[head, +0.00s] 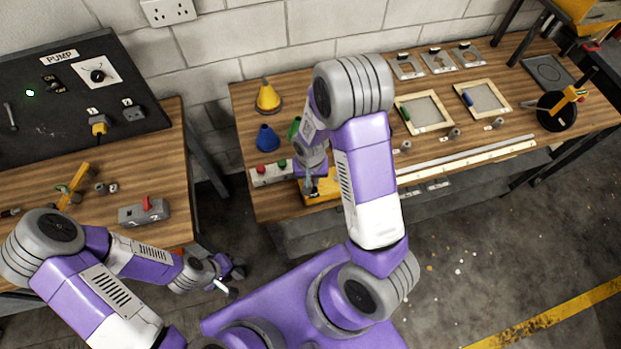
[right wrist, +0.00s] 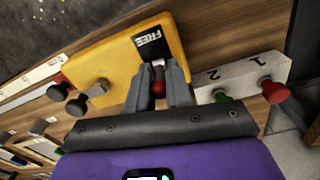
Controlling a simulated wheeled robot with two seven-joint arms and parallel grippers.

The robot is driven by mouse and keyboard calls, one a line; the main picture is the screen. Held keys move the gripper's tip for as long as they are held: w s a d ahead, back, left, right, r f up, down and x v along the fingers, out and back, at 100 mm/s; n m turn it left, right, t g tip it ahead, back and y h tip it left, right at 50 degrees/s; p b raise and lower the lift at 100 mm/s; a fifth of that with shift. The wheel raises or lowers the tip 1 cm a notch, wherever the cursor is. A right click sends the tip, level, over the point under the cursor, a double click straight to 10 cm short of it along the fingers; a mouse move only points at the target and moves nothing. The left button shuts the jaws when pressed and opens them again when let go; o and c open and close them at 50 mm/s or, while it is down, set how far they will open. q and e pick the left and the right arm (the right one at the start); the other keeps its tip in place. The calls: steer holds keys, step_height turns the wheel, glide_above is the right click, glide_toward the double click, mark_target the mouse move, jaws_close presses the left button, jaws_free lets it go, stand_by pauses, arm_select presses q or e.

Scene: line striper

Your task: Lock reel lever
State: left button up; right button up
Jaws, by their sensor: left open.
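The reel box is a yellow block (right wrist: 105,62) with a black plate marked FREE (right wrist: 151,44); in the head view the yellow block (head: 323,198) sits near the front edge of the right bench, partly hidden by my right arm. The reel lever (right wrist: 158,87) has a red ball knob on a short pale stem by the FREE plate. My right gripper (right wrist: 160,80) has its fingers close on both sides of the knob and appears shut on it. In the head view my right gripper (head: 312,186) is over the block. My left gripper (head: 232,281) is open and empty, off the left bench.
A white box marked 1 and 2 (right wrist: 240,76), with red and green knobs, stands right beside the yellow block. Blue (head: 267,138) and yellow (head: 267,97) cones stand behind. Framed screens (head: 424,112) and a long rail (head: 470,155) lie to the right. A pump panel (head: 80,95) is left.

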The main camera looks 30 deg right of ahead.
jaws_close()
steer(key=shift+w+d+f+g+y, duration=0.1)
steer(key=shift+w+g+y, duration=0.1)
steer(key=shift+g, duration=0.45)
steer(key=shift+w+d+g+y, duration=0.1)
steer(key=shift+w+g, duration=0.1)
steer(key=shift+g, duration=0.45)
steer(key=shift+w+g+y, duration=0.3)
steer(key=shift+g, duration=0.8)
steer(key=o, duration=0.5)
jaws_free()
